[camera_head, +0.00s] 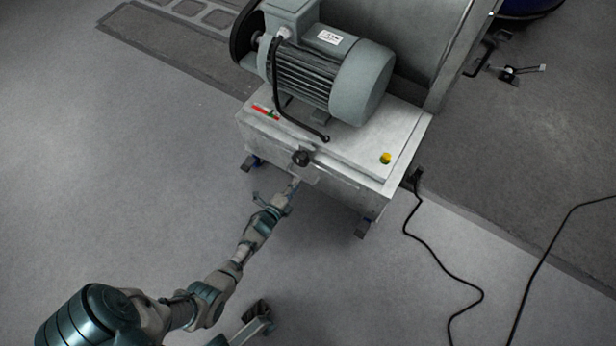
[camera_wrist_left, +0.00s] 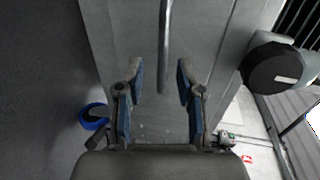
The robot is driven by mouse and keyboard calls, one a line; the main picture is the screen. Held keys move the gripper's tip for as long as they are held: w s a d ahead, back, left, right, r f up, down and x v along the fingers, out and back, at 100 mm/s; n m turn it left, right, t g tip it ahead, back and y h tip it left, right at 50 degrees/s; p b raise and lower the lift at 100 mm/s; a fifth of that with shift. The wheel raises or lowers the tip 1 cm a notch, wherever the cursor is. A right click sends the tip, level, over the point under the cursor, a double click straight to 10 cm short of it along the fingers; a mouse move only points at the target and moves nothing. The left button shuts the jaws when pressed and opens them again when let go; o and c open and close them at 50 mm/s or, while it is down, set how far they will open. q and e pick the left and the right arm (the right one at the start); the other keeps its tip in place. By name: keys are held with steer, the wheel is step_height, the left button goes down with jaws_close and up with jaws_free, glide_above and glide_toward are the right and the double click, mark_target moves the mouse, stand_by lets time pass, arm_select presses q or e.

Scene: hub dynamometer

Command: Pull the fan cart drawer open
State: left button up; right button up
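The fan cart (camera_head: 400,150) is a pale metal box on casters with a grey motor on top. Its front face (camera_head: 340,192) is partly hidden by my left arm, and I see no clear gap of an open drawer. In the left wrist view a thin metal handle bar (camera_wrist_left: 165,55) runs along the drawer front (camera_wrist_left: 207,45). My left gripper (camera_head: 292,188) is at this front. In the left wrist view its blue-padded fingers (camera_wrist_left: 160,68) are apart on either side of the bar's lower end, with space on both sides.
A black knob (camera_head: 301,158) sticks out at the cart's top front edge, near my left gripper. The motor (camera_head: 328,75) stands on top. Black cables (camera_head: 440,255) lie on the floor at right. The floor (camera_head: 110,190) at left is clear.

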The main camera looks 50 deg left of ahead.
mark_target(301, 178)
arm_select(q)
steer(key=x, duration=0.2)
steer(key=b+x, duration=0.1)
steer(key=x, duration=0.1)
steer(key=shift+s+f, duration=0.1)
steer(key=shift+f, duration=0.2)
steer(key=shift+w+d+r+b, duration=0.1)
steer(key=shift+w+r+b, duration=0.2)
steer(key=shift+w+r, duration=0.15)
steer(key=shift+f, duration=0.2)
jaws_close()
steer(key=shift+s, duration=0.1)
